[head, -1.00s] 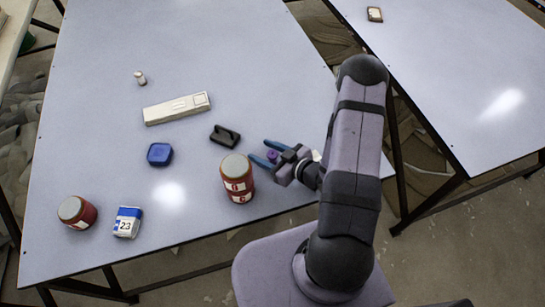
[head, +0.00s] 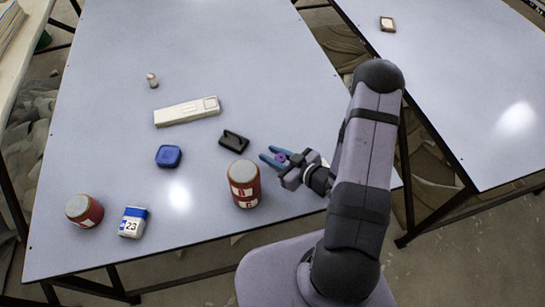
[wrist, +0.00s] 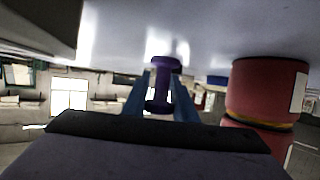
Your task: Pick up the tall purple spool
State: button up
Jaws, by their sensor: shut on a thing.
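The purple spool (head: 281,157) stands between the blue fingers of my gripper (head: 273,155), near the right side of the table. In the wrist view the spool (wrist: 163,88) shows as a narrow stem with wider flanged ends, held between both fingers (wrist: 160,100). My gripper is shut on it. The wrist view shows the table surface along the top of the picture, and the spool's end is close to it. I cannot tell whether the spool touches the table.
A red can (head: 244,186) stands close to my gripper; the wrist view shows it large at right (wrist: 266,92). A black handled object (head: 234,141), blue box (head: 168,156), long pale box (head: 187,111), another red can (head: 84,211) and small carton (head: 132,222) lie left.

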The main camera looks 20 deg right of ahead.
notch_tip(320, 180, up, 8)
jog(key=shift+r, duration=0.2)
dwell(0.3)
